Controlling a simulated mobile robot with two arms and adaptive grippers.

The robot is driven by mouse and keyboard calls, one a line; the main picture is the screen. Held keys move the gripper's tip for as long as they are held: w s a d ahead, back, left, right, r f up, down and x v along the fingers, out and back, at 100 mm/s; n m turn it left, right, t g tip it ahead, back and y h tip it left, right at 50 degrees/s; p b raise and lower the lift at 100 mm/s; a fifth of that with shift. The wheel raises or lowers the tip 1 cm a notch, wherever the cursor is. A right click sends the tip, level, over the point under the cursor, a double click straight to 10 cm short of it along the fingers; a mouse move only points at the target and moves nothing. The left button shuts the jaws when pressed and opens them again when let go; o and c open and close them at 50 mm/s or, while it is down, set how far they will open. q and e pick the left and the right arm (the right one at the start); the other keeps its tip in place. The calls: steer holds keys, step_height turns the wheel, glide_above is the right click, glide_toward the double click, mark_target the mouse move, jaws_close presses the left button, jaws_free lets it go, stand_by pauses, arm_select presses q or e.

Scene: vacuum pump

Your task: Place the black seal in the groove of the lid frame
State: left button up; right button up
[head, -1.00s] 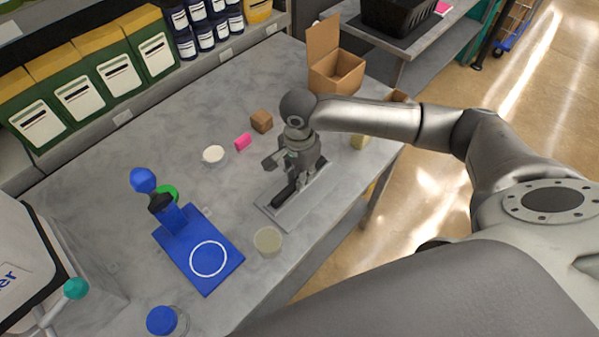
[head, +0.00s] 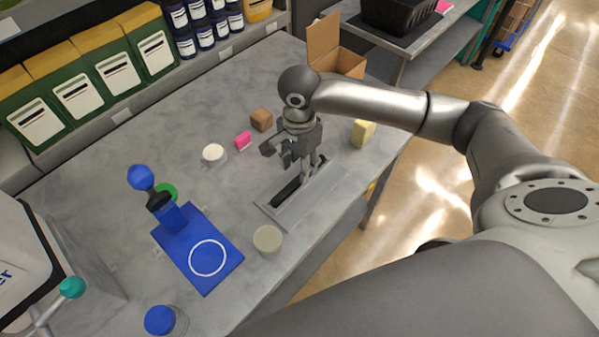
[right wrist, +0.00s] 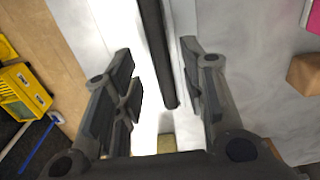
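The black seal (head: 286,191) is a long dark strip lying along the left part of the light grey lid frame (head: 313,205) on the table. Its far end is hidden by my right gripper in the head view. I cannot tell whether it sits fully down in the groove. My right gripper (head: 313,175) is over the upper right part of the frame, fingers pointing down. The right wrist view shows its fingers apart, with the seal (right wrist: 156,50) seen between them and a visible gap on each side. My left gripper is not in view.
A blue fixture (head: 226,252) with a white ring and a round tan disc (head: 267,239) stand left of the frame. A brown block (head: 261,120), pink block (head: 243,140), white-topped cup (head: 213,154) and yellow block (head: 363,133) lie behind. The table edge is close on the right.

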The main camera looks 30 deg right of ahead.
step_height(320, 180, up, 8)
steer(key=shift+b, duration=0.45)
steer(key=shift+f, duration=0.15)
